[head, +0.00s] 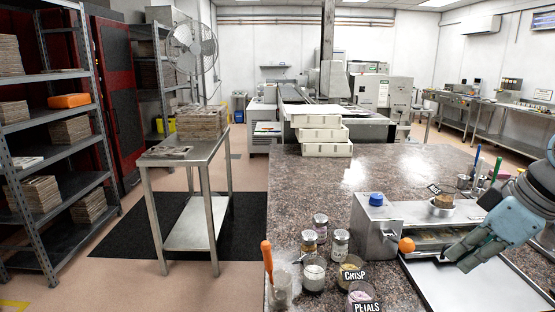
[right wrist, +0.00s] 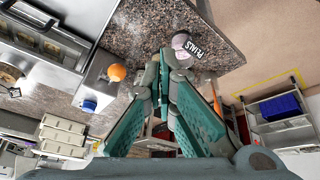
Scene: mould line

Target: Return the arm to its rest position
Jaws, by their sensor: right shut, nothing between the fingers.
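My right gripper (head: 452,258) is at the right of the head view, over the metal tray in front of the machine on the counter. In the right wrist view its two teal fingers (right wrist: 166,68) meet at the tips, shut with nothing between them. My right arm comes in from the right edge. My left gripper is not in view.
The granite counter (head: 310,185) holds a steel machine (head: 370,230) with an orange knob (head: 407,245), close left of my gripper. Jars and a PETALS cup (head: 360,298) stand at the front. White boxes (head: 322,134) are stacked behind. A metal tray (head: 470,288) lies below my gripper.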

